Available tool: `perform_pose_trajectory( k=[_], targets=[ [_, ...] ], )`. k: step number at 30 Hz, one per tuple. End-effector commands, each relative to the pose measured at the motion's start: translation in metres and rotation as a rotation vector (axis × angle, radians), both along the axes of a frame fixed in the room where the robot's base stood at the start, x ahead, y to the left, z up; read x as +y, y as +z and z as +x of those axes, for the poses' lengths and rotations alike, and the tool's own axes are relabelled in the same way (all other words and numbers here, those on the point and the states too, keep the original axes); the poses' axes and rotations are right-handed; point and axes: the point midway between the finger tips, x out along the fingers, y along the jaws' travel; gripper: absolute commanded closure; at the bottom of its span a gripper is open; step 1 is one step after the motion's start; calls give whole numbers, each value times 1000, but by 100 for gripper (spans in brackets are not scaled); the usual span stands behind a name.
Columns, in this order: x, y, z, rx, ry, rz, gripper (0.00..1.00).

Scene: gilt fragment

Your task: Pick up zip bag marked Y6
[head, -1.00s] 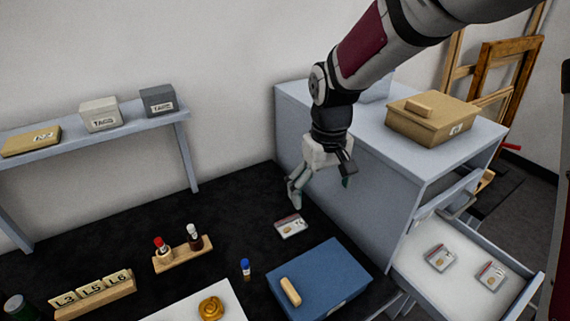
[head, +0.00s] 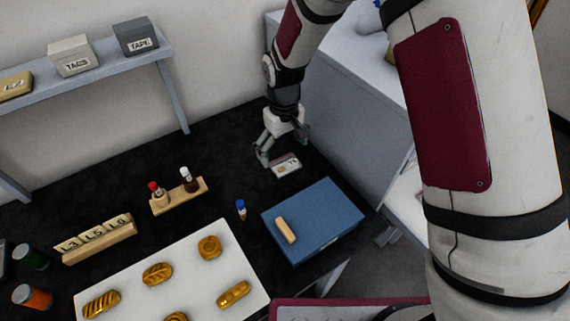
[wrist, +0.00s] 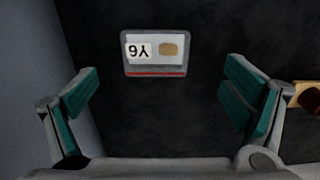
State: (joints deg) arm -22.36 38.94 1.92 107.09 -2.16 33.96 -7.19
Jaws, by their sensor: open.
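The zip bag marked Y6 (head: 285,165) lies flat on the black table top, beside the cabinet. In the wrist view the bag (wrist: 156,54) has a white label reading Y6, upside down, a tan piece inside and a red strip along one edge. My gripper (head: 283,158) is just above and behind the bag in the head view. In the wrist view my gripper (wrist: 160,103) is open and empty, its teal finger pads spread wide on either side. The bag lies ahead of the fingers, between their lines, apart from both.
A grey-blue cabinet (head: 345,115) stands close on the right. A blue box with a wooden handle (head: 330,205) is in front of the bag. A wooden vial rack (head: 182,203), a blue-capped vial (head: 241,210) and a white board with gilt pieces (head: 195,280) lie to the left.

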Motion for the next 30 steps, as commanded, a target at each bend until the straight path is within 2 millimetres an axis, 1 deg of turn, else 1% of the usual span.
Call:
perform_pose_trajectory(
  k=[4, 10, 13, 16, 22, 23, 24, 26, 27, 28, 30],
  targets=[
    [-2, -12, 1, 3, 0, -2, 6],
    [-3, -39, 4, 3, -1, -1, 6],
    [-3, -48, 5, 3, -1, -2, 6],
    [-3, -52, 5, 0, -1, 0, 6],
    [-3, -52, 6, 0, -1, 0, 6],
    [-3, -52, 6, 0, -1, 0, 13],
    [-3, -52, 6, 0, -1, 0, 22],
    [-3, -52, 6, 0, -1, 0, 35],
    [-3, -52, 6, 0, -1, 0, 44],
    [-3, -52, 6, 0, -1, 0, 48],
    [-3, -52, 6, 0, -1, 0, 49]
  ],
)
